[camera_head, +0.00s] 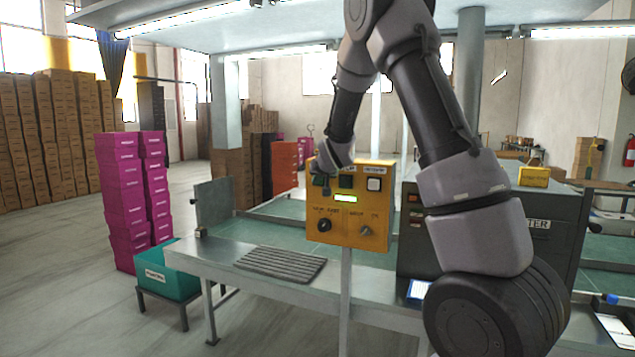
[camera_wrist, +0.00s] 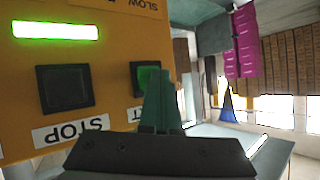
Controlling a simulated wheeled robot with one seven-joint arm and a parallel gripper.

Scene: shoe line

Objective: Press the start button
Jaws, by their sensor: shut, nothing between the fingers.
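The start button, a square green button (camera_wrist: 146,74) in a dark frame, shows in the upside-down wrist view on the yellow control box (camera_head: 349,232). Its label is partly covered by my fingers. My gripper (camera_wrist: 163,78) is shut and empty, its teal fingertips overlapping the right part of the button. I cannot tell whether they touch it. In the head view my gripper (camera_head: 324,180) is at the upper left of the box's face. The dark stop button (camera_wrist: 65,88) lies left of the start button in the wrist view, with a STOP label below it.
The box also carries a white button (camera_head: 374,184), a lit green display (camera_head: 346,198) and two knobs (camera_head: 324,226). A metal table (camera_head: 225,262) with a grey ribbed mat (camera_head: 281,264) stands below. A dark machine (camera_head: 412,240) stands to the right.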

